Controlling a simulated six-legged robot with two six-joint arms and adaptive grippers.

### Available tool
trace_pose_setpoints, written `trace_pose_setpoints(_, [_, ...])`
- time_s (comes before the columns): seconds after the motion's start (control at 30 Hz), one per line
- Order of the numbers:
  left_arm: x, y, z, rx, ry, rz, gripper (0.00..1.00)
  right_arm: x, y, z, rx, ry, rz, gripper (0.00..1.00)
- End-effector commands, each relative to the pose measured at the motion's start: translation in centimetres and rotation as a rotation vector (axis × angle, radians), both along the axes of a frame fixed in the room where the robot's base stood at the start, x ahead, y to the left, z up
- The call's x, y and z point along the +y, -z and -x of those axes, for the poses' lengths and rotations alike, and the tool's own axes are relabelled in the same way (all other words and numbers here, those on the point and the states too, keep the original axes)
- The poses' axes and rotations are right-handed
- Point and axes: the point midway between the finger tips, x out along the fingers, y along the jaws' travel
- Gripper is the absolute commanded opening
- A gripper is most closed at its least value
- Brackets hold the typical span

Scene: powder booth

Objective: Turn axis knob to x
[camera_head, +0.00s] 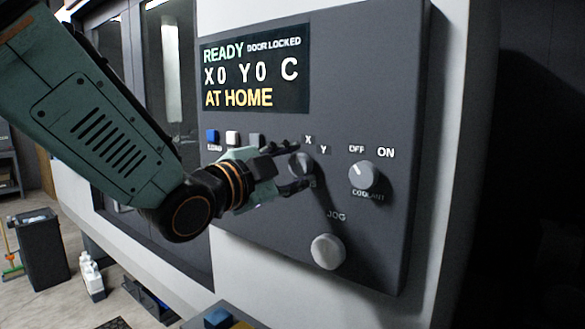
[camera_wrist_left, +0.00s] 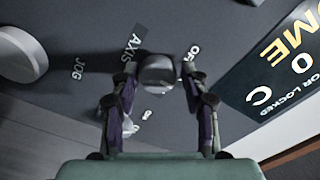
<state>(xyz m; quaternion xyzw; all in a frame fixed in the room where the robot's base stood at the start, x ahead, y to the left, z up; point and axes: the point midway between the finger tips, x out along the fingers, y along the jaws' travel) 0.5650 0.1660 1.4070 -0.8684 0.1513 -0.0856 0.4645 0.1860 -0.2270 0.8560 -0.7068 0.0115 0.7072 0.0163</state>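The axis knob (camera_head: 302,163) is a small round grey knob on the dark control panel (camera_head: 375,60), below the letters X and Y. In the left wrist view the knob (camera_wrist_left: 158,72) sits between the two fingertips. My left gripper (camera_head: 298,167) reaches in from the left, with one finger above the knob and one below. In the left wrist view its fingers (camera_wrist_left: 159,78) are spread on either side of the knob, with narrow gaps. It looks open. I cannot make out which way the knob's pointer faces. My right gripper is not in view.
The coolant knob (camera_head: 363,174) is to the right, its mark tilted toward OFF. The jog knob (camera_head: 328,251) is below. Several buttons (camera_head: 232,138) line the panel's left. The screen (camera_head: 255,72) reads READY, DOOR LOCKED, AT HOME. A dark bin (camera_head: 43,250) stands on the floor.

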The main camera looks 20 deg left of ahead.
Motion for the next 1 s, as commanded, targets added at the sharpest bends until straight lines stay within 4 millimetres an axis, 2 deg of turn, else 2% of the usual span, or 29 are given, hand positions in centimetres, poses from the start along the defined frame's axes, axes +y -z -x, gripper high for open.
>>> trace_pose_setpoints(0.03, [0.01, 0.01, 0.01, 0.002, 0.0, 0.0, 0.51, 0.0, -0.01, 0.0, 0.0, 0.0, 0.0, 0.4])
trace_pose_setpoints(0.17, [0.01, 0.14, 0.02, 0.004, -0.001, 0.0, 0.61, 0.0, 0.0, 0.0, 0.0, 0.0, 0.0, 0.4])
trace_pose_setpoints(0.73, [0.01, 0.33, 0.04, 0.012, -0.001, 0.011, 0.61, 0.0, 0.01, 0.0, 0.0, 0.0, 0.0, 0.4])
trace_pose_setpoints(1.0, [-0.02, 0.37, 0.05, 0.08, 0.0, 0.194, 0.61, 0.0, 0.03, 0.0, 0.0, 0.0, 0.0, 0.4])
